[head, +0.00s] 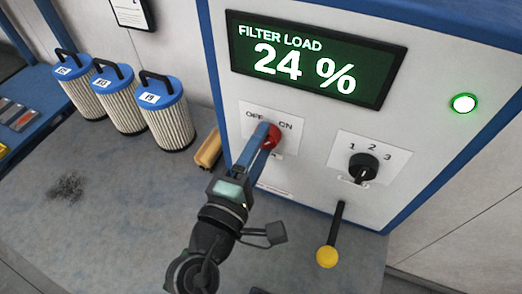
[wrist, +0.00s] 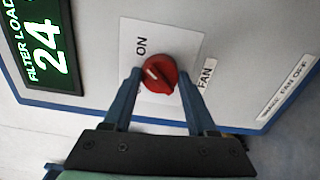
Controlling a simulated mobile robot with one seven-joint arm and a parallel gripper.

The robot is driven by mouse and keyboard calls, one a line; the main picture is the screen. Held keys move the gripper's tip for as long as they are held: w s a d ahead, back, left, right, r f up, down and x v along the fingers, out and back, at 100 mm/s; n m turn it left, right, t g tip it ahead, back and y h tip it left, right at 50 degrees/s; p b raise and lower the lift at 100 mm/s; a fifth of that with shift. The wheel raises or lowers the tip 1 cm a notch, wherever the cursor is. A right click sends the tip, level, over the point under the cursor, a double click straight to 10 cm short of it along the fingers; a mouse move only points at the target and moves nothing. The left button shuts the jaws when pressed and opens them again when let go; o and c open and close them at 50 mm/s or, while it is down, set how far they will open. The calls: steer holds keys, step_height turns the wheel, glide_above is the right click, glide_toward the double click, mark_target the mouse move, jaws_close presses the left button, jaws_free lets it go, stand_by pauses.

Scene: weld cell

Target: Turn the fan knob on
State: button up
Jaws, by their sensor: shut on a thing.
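The red fan knob (head: 271,138) sits on a white label plate with OFF at its left and ON at its right. In the wrist view, the knob (wrist: 159,73) shows a short white mark on its left part, on the side of the ON and OFF words. I cannot tell exactly which word it points at. My gripper (head: 266,137) is at the knob, and its blue fingers (wrist: 160,82) are shut on it from both sides. The OFF word is hidden in the wrist view by a finger.
A display (head: 316,60) reads FILTER LOAD 24 %. A green lamp (head: 464,103) is lit. A black selector (head: 363,167) marked 1 2 3 and a yellow-ended lever (head: 327,256) are right of the knob. Several blue-topped filters (head: 166,112) stand at the left.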

steer(key=shift+m+b, duration=0.35)
steer(key=shift+m, duration=0.25)
steer(key=o, duration=1.4)
steer(key=shift+c, duration=0.2)
steer(key=b+v, duration=0.4)
steer(key=v, duration=0.9)
